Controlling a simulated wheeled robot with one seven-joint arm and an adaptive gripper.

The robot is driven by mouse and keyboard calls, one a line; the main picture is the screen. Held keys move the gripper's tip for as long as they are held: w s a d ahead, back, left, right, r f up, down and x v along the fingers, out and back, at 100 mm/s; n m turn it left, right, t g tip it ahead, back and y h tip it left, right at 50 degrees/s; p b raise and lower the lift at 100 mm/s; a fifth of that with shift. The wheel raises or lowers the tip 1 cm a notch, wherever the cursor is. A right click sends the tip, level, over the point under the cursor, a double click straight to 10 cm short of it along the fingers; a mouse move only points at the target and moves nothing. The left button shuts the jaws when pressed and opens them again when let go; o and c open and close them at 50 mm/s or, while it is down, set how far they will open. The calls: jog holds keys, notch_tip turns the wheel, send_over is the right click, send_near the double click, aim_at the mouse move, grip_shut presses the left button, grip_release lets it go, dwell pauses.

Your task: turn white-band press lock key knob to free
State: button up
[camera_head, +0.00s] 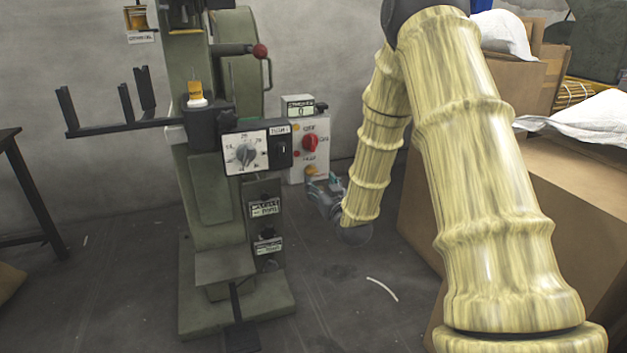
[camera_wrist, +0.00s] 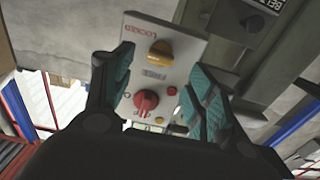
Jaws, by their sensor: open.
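The green press (camera_head: 215,170) stands left of centre in the head view, with a white band (camera_head: 197,102) under a yellow part. On its right is a light control box (camera_head: 296,165) with a red knob (camera_head: 310,142). In the wrist view this panel (camera_wrist: 180,80) has a yellow knob (camera_wrist: 160,52) beside a "LOCKED" label, and the red knob (camera_wrist: 146,100). My gripper (camera_wrist: 160,60) is open, its teal-padded fingers on either side of the yellow knob in the picture. I cannot tell if they touch anything. In the head view my gripper (camera_head: 323,195) is at the box's lower front.
A dial panel (camera_head: 246,152) and a red-ball lever (camera_head: 260,51) stick out from the press. Cardboard boxes (camera_head: 420,215) stand at the right. A dark table (camera_head: 12,170) is at the left. The floor (camera_head: 345,300) in front is mostly clear.

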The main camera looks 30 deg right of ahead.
aim_at(313, 174)
jog(key=shift+b+x, duration=0.85)
jog(key=shift+x, duration=2.35)
jog(key=shift+a, duration=0.1)
jog(key=c, duration=1)
